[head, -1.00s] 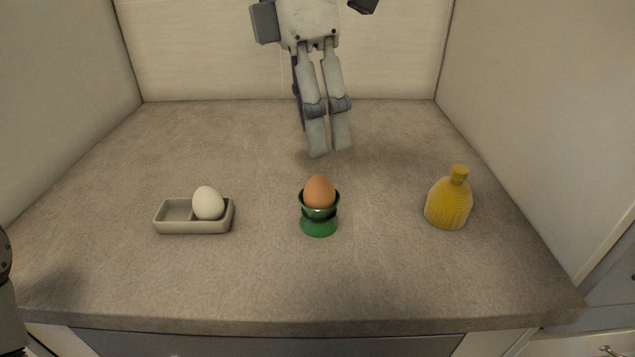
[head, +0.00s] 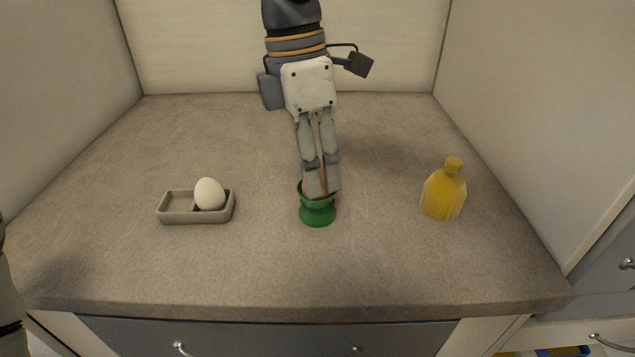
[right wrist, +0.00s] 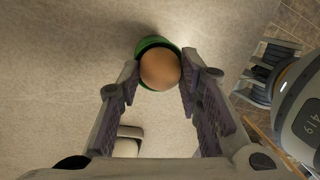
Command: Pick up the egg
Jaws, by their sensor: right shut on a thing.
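A brown egg (right wrist: 160,69) sits in a green egg cup (head: 318,212) at the middle of the counter. In the head view, my right gripper (head: 322,182) comes down from above and its fingers hide most of the egg. In the right wrist view, the fingers of my right gripper (right wrist: 160,76) stand on either side of the egg, shut on it. The cup rim (right wrist: 153,43) shows behind the egg there. A white egg (head: 209,194) stands in a grey two-part tray (head: 177,208) at the left, in its right compartment.
A yellow ribbed bottle (head: 443,192) stands to the right of the cup. The counter (head: 240,265) is clear between the objects and along the front. Walls close it in at the back and both sides. A grey drawer front (head: 265,338) lies below the front edge.

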